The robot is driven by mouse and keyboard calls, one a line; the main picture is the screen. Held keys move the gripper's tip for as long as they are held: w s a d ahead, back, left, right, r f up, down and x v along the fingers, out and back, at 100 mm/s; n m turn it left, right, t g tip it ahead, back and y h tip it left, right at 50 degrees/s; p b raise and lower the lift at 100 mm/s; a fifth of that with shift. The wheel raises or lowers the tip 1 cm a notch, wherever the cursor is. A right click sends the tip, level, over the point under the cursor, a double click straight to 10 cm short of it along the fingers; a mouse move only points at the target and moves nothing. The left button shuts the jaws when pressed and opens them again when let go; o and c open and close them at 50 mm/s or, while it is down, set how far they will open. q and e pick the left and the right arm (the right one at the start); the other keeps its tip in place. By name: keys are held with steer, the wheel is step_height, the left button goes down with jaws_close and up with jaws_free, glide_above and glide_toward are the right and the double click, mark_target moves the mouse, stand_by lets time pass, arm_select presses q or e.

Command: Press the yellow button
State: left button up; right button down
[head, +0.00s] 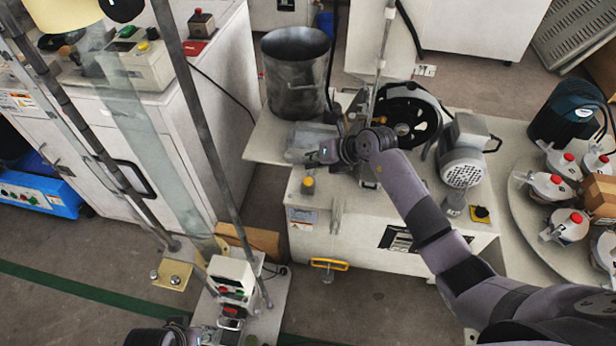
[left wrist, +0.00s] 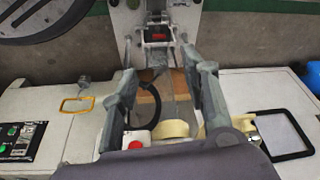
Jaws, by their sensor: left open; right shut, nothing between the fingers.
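A small yellow button (head: 308,186) stands on the near left corner of the white machine's top in the head view. My right gripper (head: 309,157) is shut and empty, a little beyond the button in the picture, apart from it. My left gripper (left wrist: 160,68) is open in the left wrist view, its fingers spread with nothing held. In the head view only dark parts of my left arm show at the bottom edge. Another small yellow knob (head: 153,33) sits on a control box at the upper left, and a black knob on a yellow plate (head: 481,213) at the machine's right.
The white machine (head: 375,240) carries a metal pot (head: 297,72), a black wheel (head: 407,115) and a grey motor (head: 464,165). A round table with several red-capped jars (head: 567,226) stands at right. A tall post stands at left, with a small switch box (head: 232,279) near its foot.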

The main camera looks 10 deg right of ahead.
arm_select(q)
step_height(320, 180, down, 6)
steer(key=p, duration=0.1)
steer(key=shift+s, duration=0.15)
arm_select(e)
steer(key=shift+r, duration=0.9)
